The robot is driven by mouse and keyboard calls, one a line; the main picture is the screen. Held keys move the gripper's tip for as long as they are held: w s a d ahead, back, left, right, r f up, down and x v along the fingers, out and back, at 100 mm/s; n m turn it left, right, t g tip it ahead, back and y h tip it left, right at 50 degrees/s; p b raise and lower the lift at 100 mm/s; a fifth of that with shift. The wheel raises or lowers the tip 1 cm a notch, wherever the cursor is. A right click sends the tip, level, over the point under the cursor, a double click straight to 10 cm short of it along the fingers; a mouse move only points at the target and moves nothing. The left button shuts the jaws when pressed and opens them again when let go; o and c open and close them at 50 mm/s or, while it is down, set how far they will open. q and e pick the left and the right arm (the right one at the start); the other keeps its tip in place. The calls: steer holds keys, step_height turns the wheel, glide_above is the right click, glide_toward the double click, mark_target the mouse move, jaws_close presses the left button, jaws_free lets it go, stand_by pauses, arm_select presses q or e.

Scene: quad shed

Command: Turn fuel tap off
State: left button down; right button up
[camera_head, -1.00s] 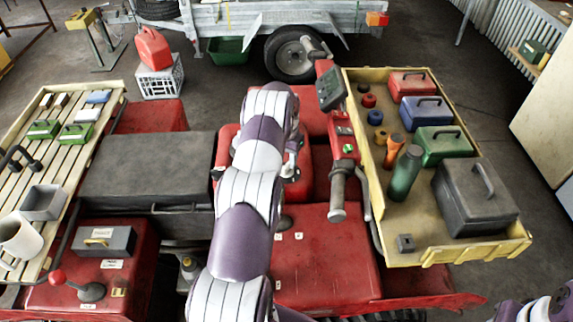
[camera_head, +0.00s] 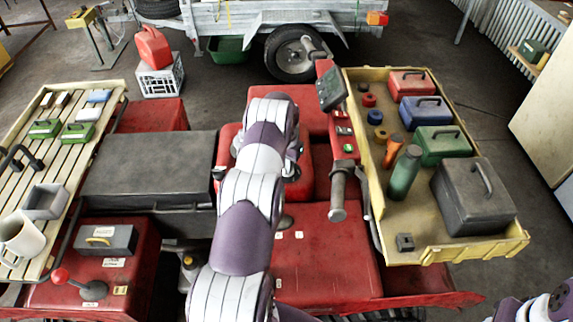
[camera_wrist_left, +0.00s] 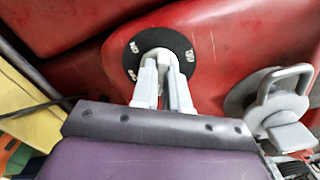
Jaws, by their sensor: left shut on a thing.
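The fuel tap is in the left wrist view: a round black plate (camera_wrist_left: 181,47) with small white marks, set on red bodywork, and a pale lever (camera_wrist_left: 157,64) at its middle. My left gripper (camera_wrist_left: 163,82) is shut on the lever, its two pale fingers on either side. The fingers hide part of the lever, so its exact angle is hard to tell. In the head view my left arm reaches over the red quad (camera_head: 325,255) and hides the tap. Only a piece of my right arm shows at the lower right corner; its gripper is out of view.
A grey cap with a loop handle (camera_wrist_left: 275,98) is right of the tap in the wrist view. A handlebar grip (camera_head: 338,195) and a yellow tray (camera_head: 440,252) with toolboxes and bottles lie right of my arm. A slatted rack (camera_head: 48,135) is at the left.

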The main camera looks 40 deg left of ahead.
arm_select(q)
steer(key=shift+f+m+b, duration=0.2)
steer(key=shift+m+b, duration=0.2)
steer(key=shift+b, duration=0.25)
steer(key=m+b, duration=0.3)
steer(key=b, duration=0.1)
steer(key=shift+a, duration=0.1)
steer(key=m+b, duration=0.2)
steer(key=m, duration=0.1)
steer(key=shift+a+r+m+b, duration=0.15)
steer(key=shift+m+b, duration=0.35)
steer(key=shift+m, duration=0.7)
steer(key=shift+w+r+m+b, duration=0.1)
steer(key=shift+m+b, duration=0.2)
steer(key=shift+m, duration=0.8)
steer(key=c, duration=1.1)
jaws_free()
steer(key=shift+c, duration=0.2)
